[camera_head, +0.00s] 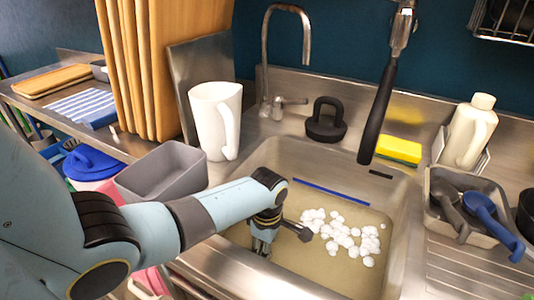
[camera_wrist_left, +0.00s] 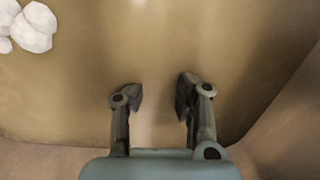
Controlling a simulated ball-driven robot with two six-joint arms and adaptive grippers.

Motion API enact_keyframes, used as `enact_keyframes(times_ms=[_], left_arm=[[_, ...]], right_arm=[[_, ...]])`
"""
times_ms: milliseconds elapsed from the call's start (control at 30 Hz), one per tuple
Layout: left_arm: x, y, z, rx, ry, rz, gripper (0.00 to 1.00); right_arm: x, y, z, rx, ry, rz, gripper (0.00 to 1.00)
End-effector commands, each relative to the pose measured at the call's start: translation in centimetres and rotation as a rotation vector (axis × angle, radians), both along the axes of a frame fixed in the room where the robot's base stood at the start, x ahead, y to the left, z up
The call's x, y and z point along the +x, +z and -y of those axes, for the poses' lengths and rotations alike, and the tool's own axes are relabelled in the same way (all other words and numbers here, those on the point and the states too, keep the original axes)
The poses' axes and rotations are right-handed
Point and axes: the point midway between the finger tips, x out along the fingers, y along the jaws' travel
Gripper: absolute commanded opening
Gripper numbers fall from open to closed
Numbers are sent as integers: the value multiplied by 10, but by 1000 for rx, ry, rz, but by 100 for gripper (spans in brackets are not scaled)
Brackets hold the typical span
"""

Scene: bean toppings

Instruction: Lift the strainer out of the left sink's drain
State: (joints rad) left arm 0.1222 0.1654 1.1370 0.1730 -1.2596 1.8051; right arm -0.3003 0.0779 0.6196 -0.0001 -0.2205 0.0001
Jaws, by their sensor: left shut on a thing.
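The sink (camera_head: 395,215) holds cloudy tan water (camera_head: 325,265) that hides its floor and drain. My left gripper (camera_head: 280,238) reaches down into the left part of the basin, its fingers at the water. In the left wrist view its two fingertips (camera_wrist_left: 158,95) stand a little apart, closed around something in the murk. The strainer itself does not show clearly; the water hides what is between the fingers. My right gripper is not in view.
White foam lumps (camera_head: 345,235) float right of my gripper and also show in the left wrist view (camera_wrist_left: 32,28). A blue strip (camera_head: 330,192) lies along the back. A grey bin (camera_head: 165,172) and white pitcher (camera_head: 214,120) stand left. A black-handled sprayer (camera_head: 377,115) hangs above the basin.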

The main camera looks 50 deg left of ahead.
Motion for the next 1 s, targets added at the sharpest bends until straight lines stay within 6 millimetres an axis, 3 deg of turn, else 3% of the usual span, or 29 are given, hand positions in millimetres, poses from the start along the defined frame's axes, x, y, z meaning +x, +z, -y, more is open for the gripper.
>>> enact_keyframes(times_ms=[500,767,1000], left_arm=[[0,128,-1,2,-1,3,0],[0,158,0,0,0,0,0],[0,174,0,0,0,-1,0]], right_arm=[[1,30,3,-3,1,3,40],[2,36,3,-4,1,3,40],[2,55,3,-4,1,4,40]])
